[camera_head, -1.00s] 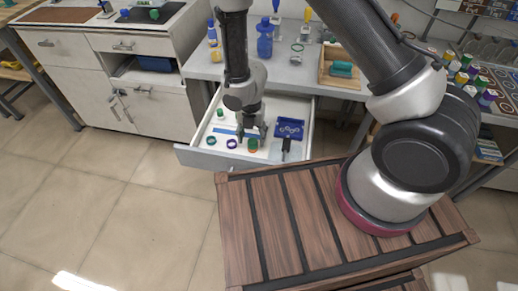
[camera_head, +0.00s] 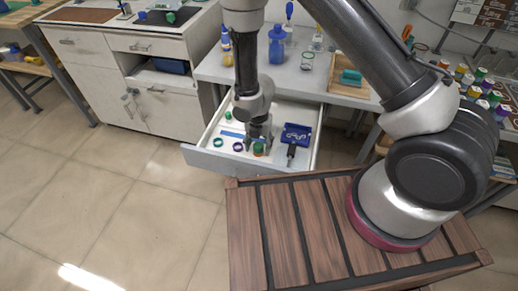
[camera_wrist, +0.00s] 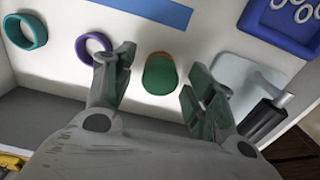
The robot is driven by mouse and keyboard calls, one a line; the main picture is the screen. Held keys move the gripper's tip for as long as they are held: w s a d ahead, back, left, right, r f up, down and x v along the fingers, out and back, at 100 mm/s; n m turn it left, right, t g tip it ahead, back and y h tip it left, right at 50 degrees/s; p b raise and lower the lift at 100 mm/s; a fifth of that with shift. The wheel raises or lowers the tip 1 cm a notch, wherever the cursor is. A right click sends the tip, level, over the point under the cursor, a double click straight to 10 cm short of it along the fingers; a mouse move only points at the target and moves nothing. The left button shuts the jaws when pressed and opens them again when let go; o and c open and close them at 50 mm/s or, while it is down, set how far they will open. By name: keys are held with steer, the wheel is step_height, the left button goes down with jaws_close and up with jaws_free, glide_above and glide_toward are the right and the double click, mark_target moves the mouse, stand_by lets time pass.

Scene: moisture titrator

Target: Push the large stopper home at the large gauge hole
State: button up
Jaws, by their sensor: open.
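A green stopper (camera_wrist: 160,76) with an orange-red band at its rim stands in the open drawer. It also shows in the head view (camera_head: 258,150), just below my gripper (camera_head: 259,140). In the wrist view my gripper (camera_wrist: 160,66) is open, with one finger to each side of the stopper and visible gaps to both. I cannot tell which hole, if any, the stopper sits in. A purple ring (camera_wrist: 93,46) lies left of it by the left finger, and a teal ring (camera_wrist: 26,31) lies farther left.
A blue tray (camera_head: 296,135) with pale rings lies to the right. A grey plate with a black handle (camera_wrist: 263,118) is close to the right finger. A blue strip (camera_wrist: 150,10) lies behind. The drawer's front wall (camera_head: 245,165) is close to the gripper. Another green piece (camera_head: 228,115) is at the left.

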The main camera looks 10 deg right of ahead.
mark_target(258, 145)
jaws_close()
steer(key=shift+r, duration=0.45)
stand_by(0.6)
steer(key=shift+r, duration=1.65)
